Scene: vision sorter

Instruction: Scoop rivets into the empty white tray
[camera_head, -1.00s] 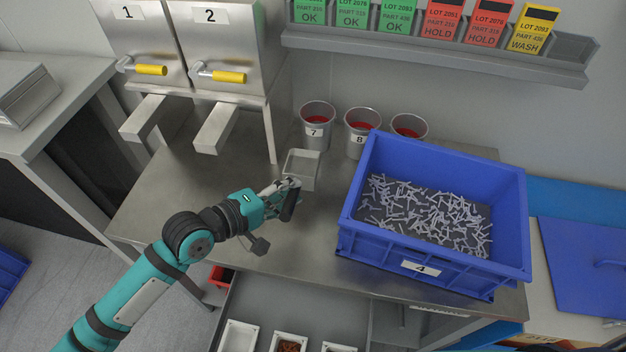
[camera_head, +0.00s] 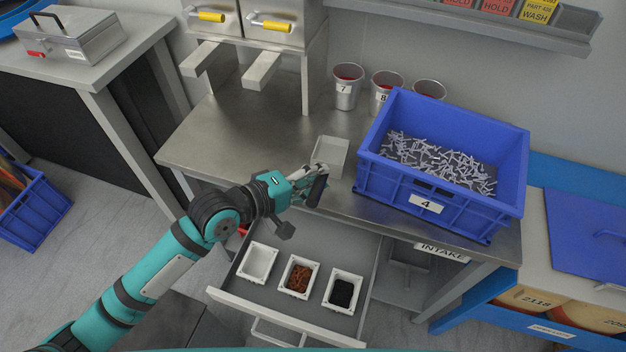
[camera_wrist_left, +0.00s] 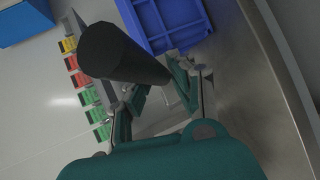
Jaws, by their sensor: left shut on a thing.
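My left gripper (camera_head: 308,186) is shut on the black handle of a scoop with a pale grey pan (camera_head: 330,152). The pan is over the table's front part, left of the blue crate, and no rivets show in it. The handle (camera_wrist_left: 115,52) fills much of the left wrist view; the pan is hidden there. Grey rivets (camera_head: 435,160) lie spread in the blue crate (camera_head: 425,204) labelled 4. The empty white tray (camera_head: 258,262) sits at the left in the open drawer below the table. My right gripper is not in view.
Beside the empty tray are one tray with brown pieces (camera_head: 299,277) and one with black pieces (camera_head: 342,291). Several metal cups (camera_head: 347,88) stand behind the crate. Dispensers with chutes (camera_head: 262,68) stand back left. The steel tabletop (camera_head: 220,150) at left is clear.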

